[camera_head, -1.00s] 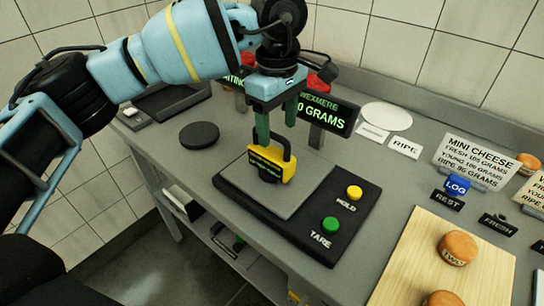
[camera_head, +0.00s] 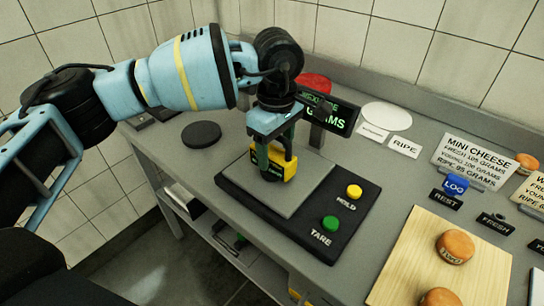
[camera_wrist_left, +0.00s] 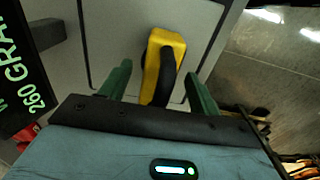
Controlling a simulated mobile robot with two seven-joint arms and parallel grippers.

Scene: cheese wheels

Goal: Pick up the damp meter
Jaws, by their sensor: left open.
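The damp meter, a yellow block with a black handle (camera_head: 286,166), sits on the grey plate of the scale (camera_head: 306,190). My left gripper (camera_head: 272,160) is open and low over it, hiding part of it in the head view. In the left wrist view the meter (camera_wrist_left: 155,62) lies between the two green fingers of my left gripper (camera_wrist_left: 158,88), with visible gaps at the sides. I cannot tell whether either finger touches it. My right gripper is in neither view.
The scale has a yellow HOLD button (camera_head: 354,191) and a green TARE button (camera_head: 330,223). A lit display (camera_head: 328,114) stands close behind my gripper. A black disc (camera_head: 201,134) lies to the left. A wooden board (camera_head: 415,255) with small cheeses is at the right.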

